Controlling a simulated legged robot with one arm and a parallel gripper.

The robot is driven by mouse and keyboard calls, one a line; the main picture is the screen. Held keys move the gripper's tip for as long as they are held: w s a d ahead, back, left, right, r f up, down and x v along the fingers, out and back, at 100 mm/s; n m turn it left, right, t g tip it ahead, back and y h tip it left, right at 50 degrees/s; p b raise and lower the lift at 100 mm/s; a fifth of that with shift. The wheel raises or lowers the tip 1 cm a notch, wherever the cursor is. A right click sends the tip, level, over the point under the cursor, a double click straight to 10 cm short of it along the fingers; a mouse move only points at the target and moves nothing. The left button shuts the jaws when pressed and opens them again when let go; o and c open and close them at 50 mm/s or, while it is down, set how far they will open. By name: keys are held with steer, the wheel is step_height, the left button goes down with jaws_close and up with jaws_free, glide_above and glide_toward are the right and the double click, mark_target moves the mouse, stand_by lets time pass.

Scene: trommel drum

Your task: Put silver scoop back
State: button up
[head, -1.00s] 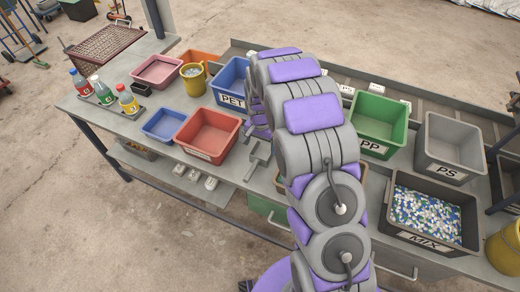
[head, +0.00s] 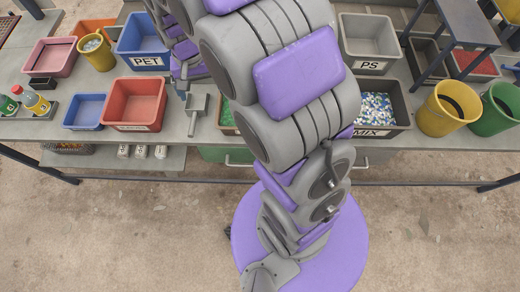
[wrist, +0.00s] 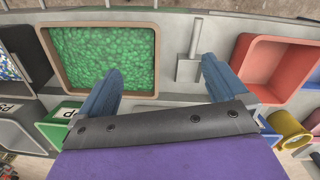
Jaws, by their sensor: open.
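The silver scoop (head: 196,104) lies on the workbench (head: 176,125), just right of the red bin (head: 134,100) in the head view. In the wrist view the scoop (wrist: 189,68) lies between a tan-rimmed bin of green pellets (wrist: 100,58) and the red bin (wrist: 268,66), its handle pointing up in the picture. My gripper (wrist: 160,68) is open and empty above the bench. Its right finger is close to the scoop's pan in the picture; the height gap cannot be told. In the head view my arm hides most of the pellet bin.
A blue PET bin (head: 143,34), a small blue tray (head: 84,110) and a yellow cup (head: 97,55) stand left of my arm. The PS bin (head: 369,38), MIX bin (head: 403,105) and yellow bucket (head: 441,117) stand to the right.

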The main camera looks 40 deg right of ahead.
steer(key=s+r+n, duration=0.2)
steer(key=s+r, duration=0.1)
steer(key=s, duration=1.1)
steer(key=s+r+n+g, duration=0.1)
steer(key=s+r, duration=0.3)
steer(key=s, duration=0.9)
steer(key=shift+s+d+n, duration=0.15)
steer(key=shift+s+n, duration=0.2)
steer(key=shift+n, duration=0.55)
